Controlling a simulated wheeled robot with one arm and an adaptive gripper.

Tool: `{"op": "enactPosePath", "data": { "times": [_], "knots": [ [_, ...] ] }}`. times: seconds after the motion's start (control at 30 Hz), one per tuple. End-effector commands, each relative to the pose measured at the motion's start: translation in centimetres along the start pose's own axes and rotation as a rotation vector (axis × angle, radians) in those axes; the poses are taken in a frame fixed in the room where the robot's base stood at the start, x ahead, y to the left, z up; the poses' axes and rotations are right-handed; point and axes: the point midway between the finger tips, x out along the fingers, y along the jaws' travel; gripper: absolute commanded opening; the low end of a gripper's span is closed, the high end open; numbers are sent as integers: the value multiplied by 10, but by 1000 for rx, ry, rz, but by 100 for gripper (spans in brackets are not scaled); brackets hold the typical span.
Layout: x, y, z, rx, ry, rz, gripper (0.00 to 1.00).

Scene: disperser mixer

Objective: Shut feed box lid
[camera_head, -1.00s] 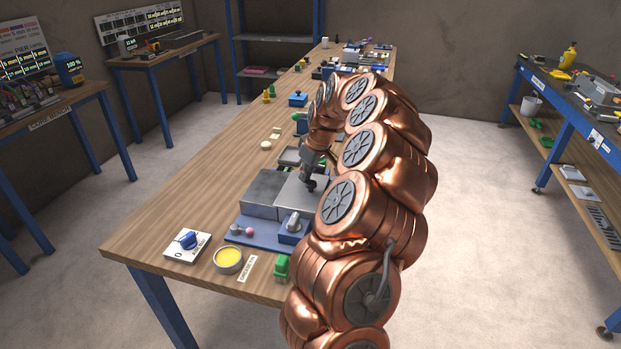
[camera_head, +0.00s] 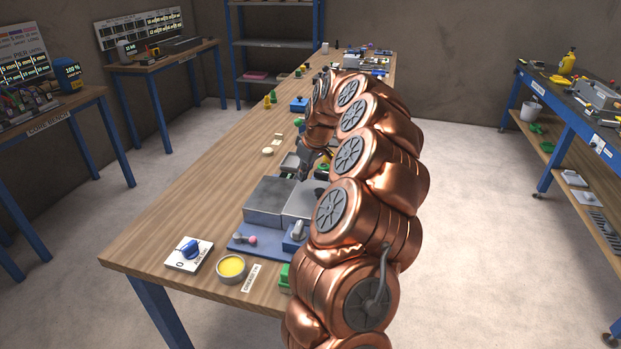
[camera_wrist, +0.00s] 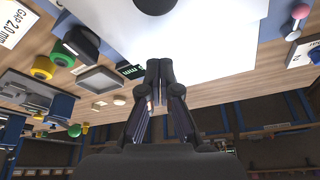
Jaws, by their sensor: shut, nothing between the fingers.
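A grey metal box (camera_head: 268,203) stands on a blue base (camera_head: 246,238) on the wooden bench. A flat paler grey plate (camera_head: 299,205) lies against its right side, partly hidden by my arm; it appears to be the lid. In the wrist view a large pale surface (camera_wrist: 215,45) with a dark round knob (camera_wrist: 155,4) fills the top, probably the same plate. My gripper (camera_head: 303,174) is at the plate's far edge, partly hidden by my arm. In the wrist view its fingertips (camera_wrist: 158,66) are together and empty, apart from the knob. I cannot tell whether they touch the plate.
A small lever with a pink knob (camera_head: 250,239) and a grey-handled blue block (camera_head: 295,236) sit at the base's front. A yellow-filled bowl (camera_head: 232,267) and a blue dial on a white plate (camera_head: 188,250) are nearer the front. Small parts line the bench behind; its left side is clear.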

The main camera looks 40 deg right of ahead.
Motion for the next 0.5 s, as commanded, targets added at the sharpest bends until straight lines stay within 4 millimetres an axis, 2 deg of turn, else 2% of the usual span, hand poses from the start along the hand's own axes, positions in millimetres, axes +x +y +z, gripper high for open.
{"op": "enactPosePath", "data": {
  "times": [0.4, 0.5],
  "knots": [
    [-72, 7, 4, 13, 11, 11, 0],
    [-82, 6, 4, 12, 7, 8, 0]
  ]
}}
